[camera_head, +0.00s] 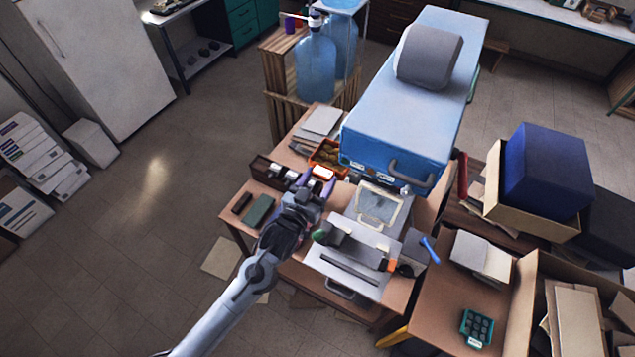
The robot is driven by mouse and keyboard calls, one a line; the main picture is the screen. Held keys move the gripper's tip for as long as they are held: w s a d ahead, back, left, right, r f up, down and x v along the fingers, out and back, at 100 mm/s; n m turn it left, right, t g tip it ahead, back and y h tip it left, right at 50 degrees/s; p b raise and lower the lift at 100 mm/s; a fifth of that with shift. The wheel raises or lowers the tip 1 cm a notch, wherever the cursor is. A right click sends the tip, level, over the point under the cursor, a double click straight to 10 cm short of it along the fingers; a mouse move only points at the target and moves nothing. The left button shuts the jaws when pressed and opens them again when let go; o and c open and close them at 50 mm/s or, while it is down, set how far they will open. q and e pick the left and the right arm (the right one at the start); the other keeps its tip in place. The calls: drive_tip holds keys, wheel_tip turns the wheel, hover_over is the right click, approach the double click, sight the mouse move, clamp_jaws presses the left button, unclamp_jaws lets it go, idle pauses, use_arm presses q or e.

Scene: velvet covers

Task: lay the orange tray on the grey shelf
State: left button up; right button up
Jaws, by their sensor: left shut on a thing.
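The orange tray (313,158), with brown contents, is at the back of the crowded brown table, against the blue case. My left gripper (314,184) reaches in from the lower left and is shut at the tray's near side. Its fingers and a small white piece hide the exact grip on the rim. I cannot tell whether the tray is lifted off the table. A grey rack (205,68) with a low shelf holding several dark items stands at the upper left and looks like the grey shelf. My right gripper is not in view.
The large blue case (400,105) rises right of the tray. Blue water bottles (316,68) stand on a wooden crate behind. A dark box (270,172) and a green block (258,210) lie left of the gripper. A grey machine (350,262) is at front.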

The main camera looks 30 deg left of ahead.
use_arm(q)
drive_tip(key=shift+w+f+b, duration=0.35)
drive_tip(key=shift+w+b, duration=0.05)
drive_tip(key=shift+b, duration=0.1)
drive_tip(key=shift+w+f+b, duration=0.15)
drive_tip(key=shift+w+b, duration=0.15)
drive_tip(key=shift+b, duration=0.05)
drive_tip(key=w+b, duration=0.1)
drive_tip(key=w+f+b, duration=0.1)
drive_tip(key=w+b, duration=0.1)
drive_tip(key=w+f+b, duration=0.1)
drive_tip(key=shift+w+d, duration=0.1)
drive_tip(key=shift+w, duration=0.25)
drive_tip(key=w+f+b, duration=0.4)
drive_tip(key=w+b, duration=0.1)
drive_tip(key=b, duration=0.1)
drive_tip(key=shift+w+f, duration=0.15)
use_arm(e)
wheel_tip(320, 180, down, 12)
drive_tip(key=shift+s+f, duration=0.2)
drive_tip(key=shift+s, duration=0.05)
use_arm(q)
drive_tip(key=shift+d, duration=0.1)
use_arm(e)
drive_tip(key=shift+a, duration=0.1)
use_arm(q)
drive_tip(key=o, duration=1.2)
drive_tip(key=shift+f, duration=0.1)
